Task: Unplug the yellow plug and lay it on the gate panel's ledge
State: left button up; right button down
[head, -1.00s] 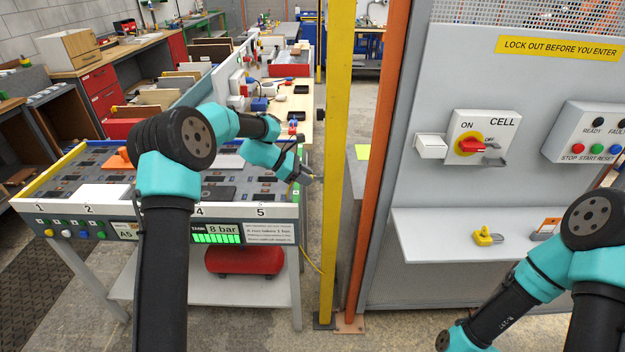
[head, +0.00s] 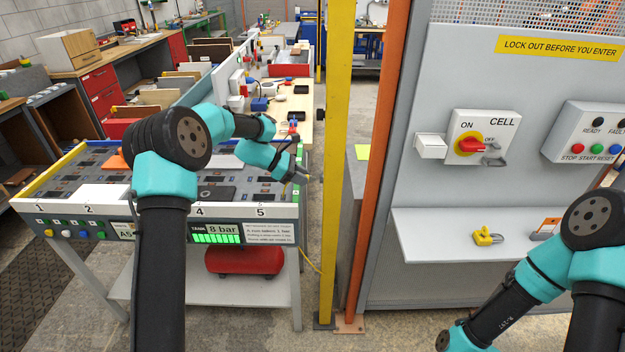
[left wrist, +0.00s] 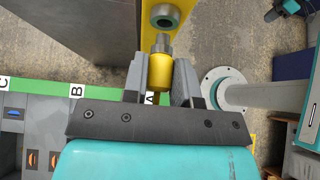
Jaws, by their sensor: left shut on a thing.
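The yellow plug (left wrist: 160,72), with a silver tip, is between the two fingers of my left gripper (left wrist: 157,78) in the left wrist view. The gripper is shut on it. The plug's tip points at a round metal socket (left wrist: 165,16) on the yellow post (head: 337,150), with what looks like a small gap between them. In the head view my left gripper (head: 304,179) is just left of the post, and the plug is too small to make out well. The gate panel's ledge (head: 430,235) is at the right. My right gripper is out of the head view.
The yellow post and an orange post (head: 382,150) stand between my left gripper and the panel. A thin yellow cable (head: 309,262) hangs beside the yellow post.

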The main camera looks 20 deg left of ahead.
pick_arm(q)
jog(key=shift+s+a, duration=0.2)
jog(key=shift+a, duration=0.55)
jog(key=shift+s+a, duration=0.15)
jog(key=shift+a, duration=0.55)
jog(key=shift+s+a, duration=0.2)
jog(key=shift+a, duration=0.55)
jog(key=shift+d, duration=0.15)
